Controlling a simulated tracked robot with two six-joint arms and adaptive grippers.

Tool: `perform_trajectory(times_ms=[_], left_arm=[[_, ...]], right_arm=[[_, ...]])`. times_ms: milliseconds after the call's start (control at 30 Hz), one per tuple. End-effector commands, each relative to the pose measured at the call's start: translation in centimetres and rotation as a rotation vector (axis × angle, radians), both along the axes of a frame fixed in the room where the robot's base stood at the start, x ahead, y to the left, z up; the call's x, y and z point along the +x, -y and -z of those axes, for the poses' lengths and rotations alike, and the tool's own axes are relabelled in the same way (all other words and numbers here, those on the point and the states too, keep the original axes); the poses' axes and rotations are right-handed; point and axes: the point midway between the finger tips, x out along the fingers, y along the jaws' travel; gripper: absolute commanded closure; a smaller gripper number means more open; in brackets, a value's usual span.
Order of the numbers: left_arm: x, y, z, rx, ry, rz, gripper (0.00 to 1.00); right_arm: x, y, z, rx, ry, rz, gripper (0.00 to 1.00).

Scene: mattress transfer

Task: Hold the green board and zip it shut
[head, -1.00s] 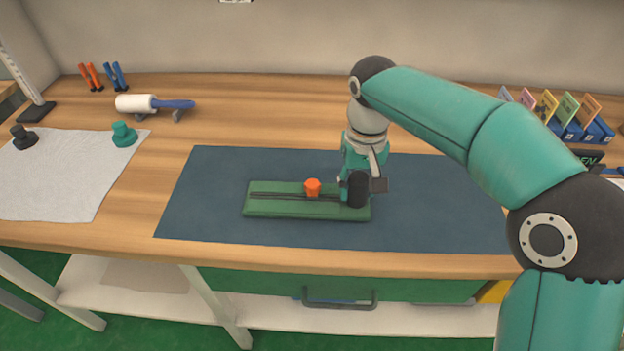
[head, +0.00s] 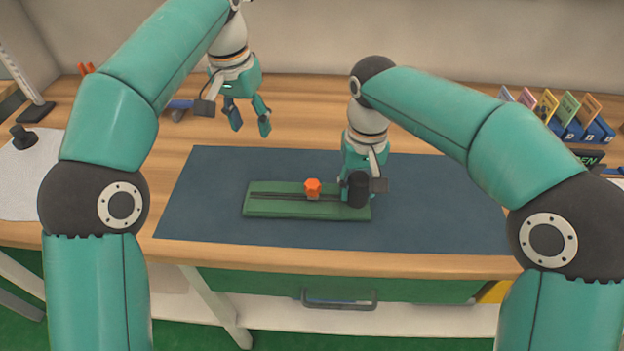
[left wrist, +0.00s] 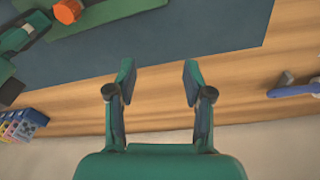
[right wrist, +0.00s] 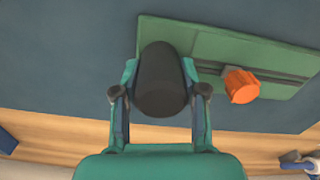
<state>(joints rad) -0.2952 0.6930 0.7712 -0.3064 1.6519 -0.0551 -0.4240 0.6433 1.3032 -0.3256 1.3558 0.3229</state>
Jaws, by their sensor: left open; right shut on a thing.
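The green board (head: 280,208) lies flat on the dark blue mat, with a dark zip line along its length. An orange zip pull (head: 312,188) stands on that line near the board's middle; it also shows in the right wrist view (right wrist: 241,86) and the left wrist view (left wrist: 68,11). A black knob (right wrist: 160,82) stands at the board's right end. My right gripper (head: 358,186) is shut around this knob. My left gripper (head: 249,128) is open and empty, above the table behind the board and to the left of it.
The blue mat (head: 440,215) is clear around the board. A roller with a blue handle (head: 180,104) lies behind the left arm. Colored cards in a blue rack (head: 585,130) stand at the back right. A grey cloth (head: 15,190) lies at the left.

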Motion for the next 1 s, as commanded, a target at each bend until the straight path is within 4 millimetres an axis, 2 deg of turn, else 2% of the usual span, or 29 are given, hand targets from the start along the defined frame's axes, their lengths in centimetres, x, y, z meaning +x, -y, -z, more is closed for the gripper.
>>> perform_trajectory(times_ms=[33,100,200,300,467,667,767,1000], left_arm=[[-1.0,3.2,-0.8,0.012,-0.018,0.071,0.49],[-2.5,6.3,-1.6,0.028,-0.045,0.144,0.49],[-4.3,9.4,-2.4,0.049,-0.075,0.221,0.49],[-5.5,11.1,-2.9,0.062,-0.092,0.266,0.49],[-6.2,11.9,-2.8,0.07,-0.104,0.289,0.49],[-6.2,11.8,-1.5,0.07,-0.105,0.289,0.49],[-6.3,11.8,-0.5,0.07,-0.106,0.288,0.49],[-6.3,11.8,3.4,0.07,-0.107,0.286,0.49]], right_arm=[[0.0,0.0,-0.1,0.001,0.002,0.0,1.0],[0.0,0.0,-0.1,0.001,0.002,0.0,1.0],[0.0,0.0,-0.1,0.001,0.002,0.0,1.0],[0.0,0.0,-0.1,0.001,0.002,0.0,1.0],[0.0,0.0,-0.1,0.001,0.002,0.001,1.0],[0.0,0.0,-0.1,0.001,0.002,0.001,1.0],[0.0,0.0,-0.1,0.001,0.002,0.001,1.0],[0.0,0.0,-0.1,0.001,0.002,0.001,1.0]])
